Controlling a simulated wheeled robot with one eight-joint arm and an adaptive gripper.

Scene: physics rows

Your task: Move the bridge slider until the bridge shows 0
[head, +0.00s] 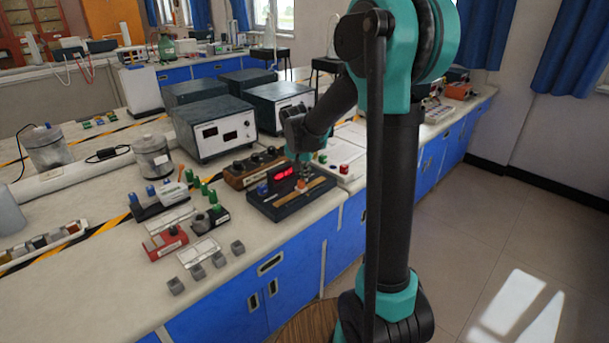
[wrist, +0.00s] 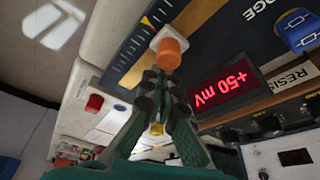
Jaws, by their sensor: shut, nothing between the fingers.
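The bridge (head: 290,205) is a dark board at the front of the bench, with a lit red display (head: 283,173). In the wrist view the display (wrist: 231,86) reads +50 mV. In the head view my gripper (head: 304,162) points down over the board, partly hidden by my arm.
A brown box with knobs (head: 252,168) stands just behind the bridge. A white panel with a red button (head: 344,169) lies to its right. Grey instrument boxes (head: 213,128) stand farther back. Small component blocks (head: 207,258) lie at the left along the bench front.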

